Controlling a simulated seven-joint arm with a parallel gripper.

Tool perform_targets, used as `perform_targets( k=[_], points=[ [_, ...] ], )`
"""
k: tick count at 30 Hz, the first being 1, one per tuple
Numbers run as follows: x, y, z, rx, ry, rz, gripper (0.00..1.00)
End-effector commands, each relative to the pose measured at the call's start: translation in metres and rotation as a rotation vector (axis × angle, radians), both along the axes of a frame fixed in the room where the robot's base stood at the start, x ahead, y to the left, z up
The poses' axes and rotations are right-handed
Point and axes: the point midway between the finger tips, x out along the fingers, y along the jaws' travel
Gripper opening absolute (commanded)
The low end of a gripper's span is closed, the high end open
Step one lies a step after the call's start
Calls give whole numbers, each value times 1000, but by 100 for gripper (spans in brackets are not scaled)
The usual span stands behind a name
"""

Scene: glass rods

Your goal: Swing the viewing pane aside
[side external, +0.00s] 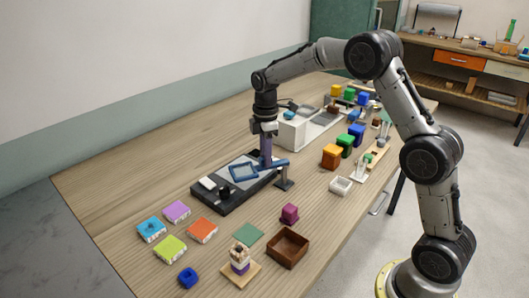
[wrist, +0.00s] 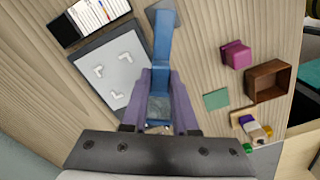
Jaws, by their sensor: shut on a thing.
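The viewing pane (side external: 243,172) is a blue square frame over a dark flat base (side external: 222,197), with a blue bar running right toward a small dark post (side external: 284,182). My gripper (side external: 266,162) points down at the pane's right side. In the wrist view, its purple fingers (wrist: 160,108) are shut on the blue part of the pane (wrist: 163,45). The fingers and palm hide the near part of the pane there. Beside it lies a grey plate (wrist: 113,68) with white corner marks.
A white label card (wrist: 98,12) lies by the plate. A magenta block (side external: 290,213), a green square (side external: 249,235) and a brown open box (side external: 287,248) lie in front. Coloured tiles (side external: 177,211) are at front left. An orange block (side external: 332,156) stands behind. The left tabletop is clear.

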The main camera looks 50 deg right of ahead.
Motion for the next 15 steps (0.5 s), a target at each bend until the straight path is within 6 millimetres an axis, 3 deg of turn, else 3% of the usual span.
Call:
perform_targets(
  k=[15],
  points=[
    [-23, 8, 2, -1, -4, 390, 0]
  ],
)
